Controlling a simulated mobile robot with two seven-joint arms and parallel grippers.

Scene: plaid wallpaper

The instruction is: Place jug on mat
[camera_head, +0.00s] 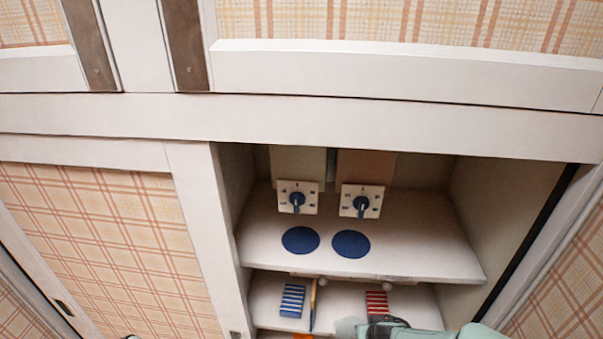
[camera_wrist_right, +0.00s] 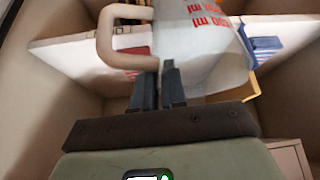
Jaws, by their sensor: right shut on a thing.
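The jug (camera_wrist_right: 205,45) is translucent white with red "ml" markings and a pale tan handle (camera_wrist_right: 122,35). My right gripper (camera_wrist_right: 158,72) is shut on the handle in the right wrist view. In the head view the jug (camera_head: 348,327) shows only partly at the bottom edge, beside my right gripper (camera_head: 372,328), in front of the lower shelf. Two round dark-blue mats, a left mat (camera_head: 300,240) and a right mat (camera_head: 351,244), lie side by side on the upper shelf. Both are bare. My left gripper is not seen.
Two white dial panels (camera_head: 297,198) (camera_head: 361,201) stand behind the mats. The upper shelf (camera_head: 425,245) is clear to the right. Cabinet walls bound both sides.

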